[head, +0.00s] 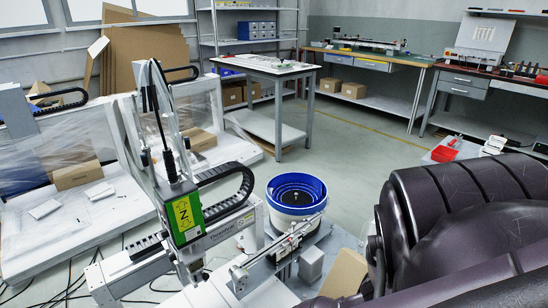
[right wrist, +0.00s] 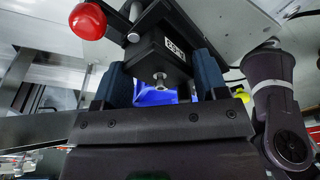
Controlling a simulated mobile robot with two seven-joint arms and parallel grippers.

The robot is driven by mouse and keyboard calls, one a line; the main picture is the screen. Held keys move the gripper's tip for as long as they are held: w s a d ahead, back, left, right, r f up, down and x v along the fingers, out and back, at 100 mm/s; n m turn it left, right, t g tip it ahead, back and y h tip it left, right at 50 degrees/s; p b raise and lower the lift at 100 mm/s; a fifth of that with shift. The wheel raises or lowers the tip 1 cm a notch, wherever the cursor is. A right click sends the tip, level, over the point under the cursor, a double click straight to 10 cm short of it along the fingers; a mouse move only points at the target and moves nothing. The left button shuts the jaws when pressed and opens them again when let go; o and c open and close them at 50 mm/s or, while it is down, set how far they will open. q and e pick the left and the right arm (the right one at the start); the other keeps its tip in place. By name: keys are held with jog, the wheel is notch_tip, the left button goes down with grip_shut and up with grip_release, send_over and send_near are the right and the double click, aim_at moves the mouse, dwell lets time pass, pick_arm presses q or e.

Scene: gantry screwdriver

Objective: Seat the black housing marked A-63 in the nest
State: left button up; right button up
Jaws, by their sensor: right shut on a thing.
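In the right wrist view, my right gripper (right wrist: 163,76) is shut on the black housing (right wrist: 160,58). The housing is a dark block between the two blue finger pads. It has a white label that appears upside down and looks like A-63, and a round metal part on its near face. The nest cannot be made out in either view, so I cannot tell whether the housing touches it. In the head view, my dark arm fills the lower right and its gripper is out of sight. My left gripper is not in view.
A red ball knob (right wrist: 87,21) stands close to the housing, left of it. The head view shows the gantry screwdriver with a green and yellow Z plate (head: 184,213), a blue-rimmed bowl (head: 297,193) and a cardboard box (head: 345,273). Open floor lies behind the bowl.

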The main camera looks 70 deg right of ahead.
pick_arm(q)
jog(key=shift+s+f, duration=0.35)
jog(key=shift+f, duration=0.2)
pick_arm(e)
jog(key=shift+s+f, duration=0.15)
jog(key=shift+f, duration=0.35)
jog(key=o, duration=1.1)
jog(key=shift+c, duration=0.2)
jog(key=r+p, duration=0.1)
jog(key=r, duration=0.2)
jog(key=d+r+p, duration=0.1)
jog(key=r+p, duration=0.1)
jog(key=r, duration=0.1)
jog(key=r+p, duration=0.1)
jog(key=r, duration=0.3)
jog(key=shift+w+d, duration=0.3)
jog(key=shift+w, duration=0.1)
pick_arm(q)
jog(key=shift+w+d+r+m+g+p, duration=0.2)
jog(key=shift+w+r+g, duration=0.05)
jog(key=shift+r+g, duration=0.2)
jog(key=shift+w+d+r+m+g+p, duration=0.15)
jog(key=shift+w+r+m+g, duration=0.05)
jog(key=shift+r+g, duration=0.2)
pick_arm(e)
jog(key=shift+s+d+r, duration=0.1)
jog(key=shift+s+r, duration=0.1)
jog(key=shift+r, duration=0.2)
